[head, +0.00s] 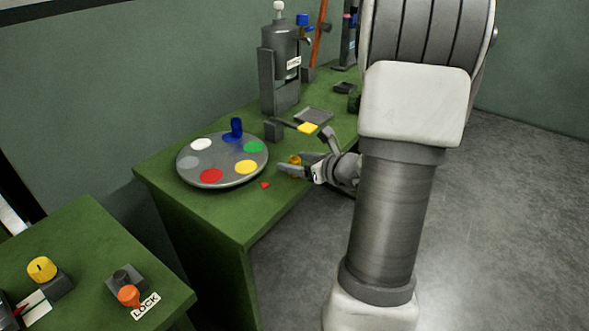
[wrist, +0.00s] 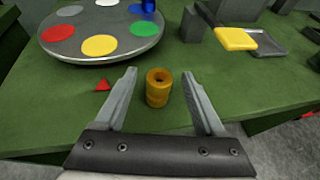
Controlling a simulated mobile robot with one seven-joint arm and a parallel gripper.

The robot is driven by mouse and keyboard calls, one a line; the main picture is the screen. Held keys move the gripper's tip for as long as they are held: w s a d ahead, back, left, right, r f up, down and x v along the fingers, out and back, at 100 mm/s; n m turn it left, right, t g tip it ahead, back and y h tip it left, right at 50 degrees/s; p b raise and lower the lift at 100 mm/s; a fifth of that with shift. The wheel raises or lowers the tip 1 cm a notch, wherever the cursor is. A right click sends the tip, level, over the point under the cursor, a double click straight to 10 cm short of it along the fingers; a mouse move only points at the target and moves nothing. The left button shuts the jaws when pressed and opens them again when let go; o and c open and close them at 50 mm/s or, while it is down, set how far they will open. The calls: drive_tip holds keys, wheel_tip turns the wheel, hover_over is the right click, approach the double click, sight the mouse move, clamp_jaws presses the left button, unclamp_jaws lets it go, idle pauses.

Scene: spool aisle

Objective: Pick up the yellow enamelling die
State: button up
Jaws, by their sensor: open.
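The yellow enamelling die (wrist: 158,88) is a small amber-yellow cylinder with a hole in its top. It stands upright on the green bench, between the two open fingers of my gripper (wrist: 160,90) in the wrist view. A gap shows on each side of it, so neither finger appears to touch it. In the head view the die (head: 294,160) is partly hidden by my gripper (head: 300,163), which reaches in from the right close to the bench top.
A round grey plate (head: 184,174) with several coloured discs and a blue peg lies left of the die. A small red triangle (wrist: 103,85) is on the bench nearby. A yellow-tipped block (wrist: 235,39) and a grey tray (wrist: 268,47) are behind right. The bench edge is close.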

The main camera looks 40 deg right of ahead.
drive_tip(key=x, duration=0.4)
drive_tip(key=shift+s+f+b, duration=0.1)
drive_tip(key=shift+b, duration=0.25)
clamp_jaws()
